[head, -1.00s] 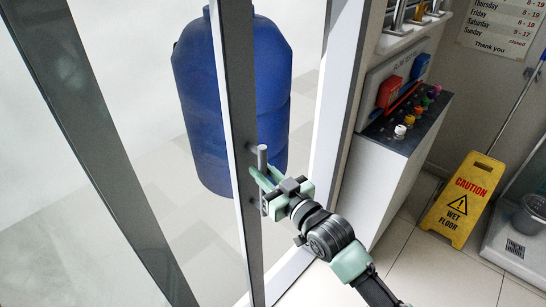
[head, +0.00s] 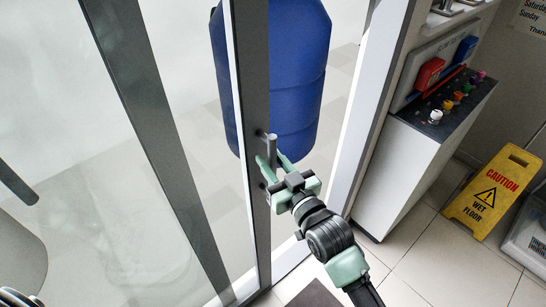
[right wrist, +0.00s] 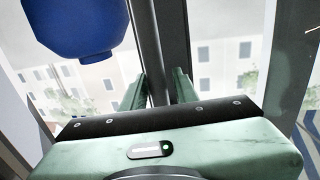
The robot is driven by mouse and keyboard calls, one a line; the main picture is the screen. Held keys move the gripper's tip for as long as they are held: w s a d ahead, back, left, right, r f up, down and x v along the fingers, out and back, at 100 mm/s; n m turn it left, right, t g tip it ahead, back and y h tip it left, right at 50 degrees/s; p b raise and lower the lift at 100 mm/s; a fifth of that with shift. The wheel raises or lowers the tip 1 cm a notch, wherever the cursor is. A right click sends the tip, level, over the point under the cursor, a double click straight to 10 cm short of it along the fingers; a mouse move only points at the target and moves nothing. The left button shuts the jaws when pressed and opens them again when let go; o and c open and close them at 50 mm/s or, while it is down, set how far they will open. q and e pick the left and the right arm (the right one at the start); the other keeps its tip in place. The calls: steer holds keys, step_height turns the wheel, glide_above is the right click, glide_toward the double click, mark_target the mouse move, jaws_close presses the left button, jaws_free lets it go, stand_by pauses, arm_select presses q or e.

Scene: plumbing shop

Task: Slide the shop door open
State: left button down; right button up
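The shop door (head: 254,90) is a glass panel with a dark grey upright edge. A gap shows between this edge and the white door frame (head: 357,120), so the door stands partly open. A round vertical handle bar (head: 272,144) stands out from the door's edge; it also shows in the right wrist view (right wrist: 154,40). My right gripper (head: 274,165) has one finger on each side of the bar, close against it, and looks shut on it. In the right wrist view the fingers (right wrist: 160,88) flank the bar. My left gripper is not in view.
A large blue tank (head: 290,80) stands behind the door. Right of the frame is a white display counter (head: 395,165) with coloured knobs. A yellow wet-floor sign (head: 490,195) stands further right. Tiled floor (head: 425,250) between them is clear. A grey rod (head: 17,183) shows at far left.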

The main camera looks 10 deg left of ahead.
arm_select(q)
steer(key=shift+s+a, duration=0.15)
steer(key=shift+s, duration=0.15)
arm_select(e)
steer(key=shift+o, duration=0.2)
steer(key=shift+s, duration=0.15)
steer(key=b+v, duration=0.2)
steer(key=v, duration=0.4)
steer(key=shift+s+d, duration=0.15)
steer(key=shift+s, duration=0.1)
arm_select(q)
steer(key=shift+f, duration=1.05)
arm_select(e)
steer(key=shift+s+d, duration=0.35)
steer(key=shift+s, duration=0.05)
